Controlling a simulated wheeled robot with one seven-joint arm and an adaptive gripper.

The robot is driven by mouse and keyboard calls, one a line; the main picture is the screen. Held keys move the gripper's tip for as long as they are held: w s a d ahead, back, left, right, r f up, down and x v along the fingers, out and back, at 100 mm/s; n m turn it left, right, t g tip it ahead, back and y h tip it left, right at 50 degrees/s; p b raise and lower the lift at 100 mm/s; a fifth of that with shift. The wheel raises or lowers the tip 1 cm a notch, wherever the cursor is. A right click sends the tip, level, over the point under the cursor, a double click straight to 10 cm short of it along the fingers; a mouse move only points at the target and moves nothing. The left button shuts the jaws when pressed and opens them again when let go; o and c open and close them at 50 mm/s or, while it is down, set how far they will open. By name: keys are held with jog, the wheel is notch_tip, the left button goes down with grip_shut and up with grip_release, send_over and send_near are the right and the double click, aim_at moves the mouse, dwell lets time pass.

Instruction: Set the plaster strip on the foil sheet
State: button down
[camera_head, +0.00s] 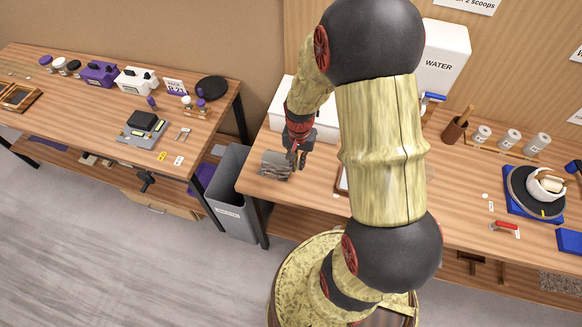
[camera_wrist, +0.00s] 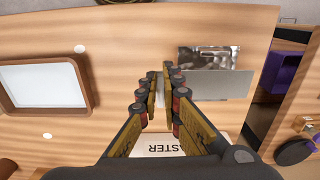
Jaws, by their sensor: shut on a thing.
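My gripper (camera_wrist: 158,78) points down over the wooden bench, its fingers close together on a thin pale strip. This plaster strip (camera_wrist: 159,90) shows only as a narrow sliver between the fingers; the rest is hidden. The foil sheet (camera_wrist: 208,58) is a shiny, crinkled silver piece just right of the fingertips in the wrist view, with a flat grey piece along its near side. In the head view the foil sheet (camera_head: 274,168) lies at the bench's left front corner, and my gripper (camera_head: 298,160) is at its right side. The strip cannot be made out there.
A white-surfaced framed tray (camera_wrist: 42,86) lies left of the gripper in the wrist view. A white plaster box (camera_wrist: 165,145) stands close by, partly covered by my gripper. A grey bin (camera_head: 232,190) stands on the floor beside the bench, left of the foil.

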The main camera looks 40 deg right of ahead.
aim_at(292, 173)
jog(key=w+f, duration=0.3)
jog(key=shift+f, duration=0.35)
jog(key=f, duration=0.3)
jog(key=shift+w+f, duration=0.2)
jog(key=shift+a, duration=0.1)
jog(key=c, duration=2.5)
grip_release()
jog(key=shift+f, duration=0.15)
jog(key=o, duration=0.5)
